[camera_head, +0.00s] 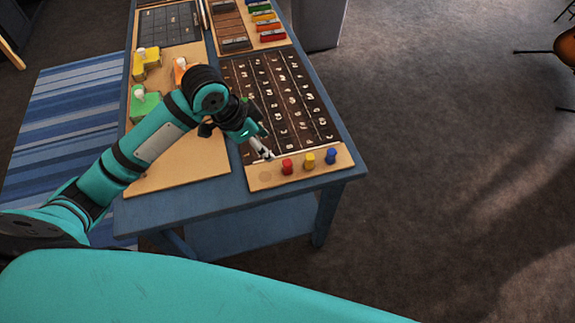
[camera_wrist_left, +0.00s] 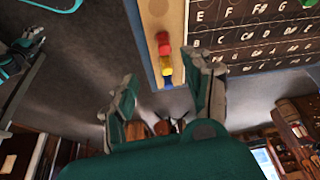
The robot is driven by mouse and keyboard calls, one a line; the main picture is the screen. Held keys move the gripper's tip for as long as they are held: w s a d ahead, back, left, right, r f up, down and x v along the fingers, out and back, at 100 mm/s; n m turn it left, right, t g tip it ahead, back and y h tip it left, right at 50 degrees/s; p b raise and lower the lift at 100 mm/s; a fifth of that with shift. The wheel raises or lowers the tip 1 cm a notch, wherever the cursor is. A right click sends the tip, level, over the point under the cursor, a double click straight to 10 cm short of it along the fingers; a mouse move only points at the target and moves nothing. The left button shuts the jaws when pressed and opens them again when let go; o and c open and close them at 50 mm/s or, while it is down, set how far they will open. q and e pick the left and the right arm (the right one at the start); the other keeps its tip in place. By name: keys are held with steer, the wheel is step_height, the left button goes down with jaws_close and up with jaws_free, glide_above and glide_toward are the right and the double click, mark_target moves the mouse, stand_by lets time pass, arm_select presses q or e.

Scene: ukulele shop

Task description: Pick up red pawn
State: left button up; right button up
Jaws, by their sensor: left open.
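The red pawn (camera_head: 287,167) stands on the light wooden strip at the near end of the dark lettered board. A yellow pawn (camera_head: 309,160) and a blue pawn (camera_head: 330,156) stand to its right in a row. My left gripper (camera_head: 262,152) is above the strip, just left of the red pawn and apart from it. In the left wrist view the red pawn (camera_wrist_left: 164,43) shows beyond the spread, empty fingers (camera_wrist_left: 166,75). Teal and grey parts at that view's left edge look like my right gripper (camera_wrist_left: 22,52); its jaws are unclear.
The blue table (camera_head: 180,215) also carries a light board (camera_head: 195,170) with green and yellow pieces, partly hidden by my left arm. Coloured bars (camera_head: 268,27) lie at the far end. An empty round mark (camera_head: 265,176) is left of the red pawn. Open floor lies right.

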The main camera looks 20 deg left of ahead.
mark_target(286, 163)
arm_select(q)
steer(key=x, duration=0.3)
steer(key=p+x, duration=0.1)
steer(key=x, duration=0.6)
steer(key=shift+w+p, duration=0.3)
steer(key=shift+w, duration=0.1)
steer(key=p+x, duration=0.1)
steer(key=x, duration=0.3)
steer(key=shift+w+d+f, duration=0.15)
steer(key=shift+w+f, duration=0.05)
steer(key=shift+w, duration=0.05)
steer(key=shift+w+d+f, duration=0.1)
steer(key=shift+f, duration=0.3)
steer(key=c, duration=1)
steer(key=shift+r, duration=0.1)
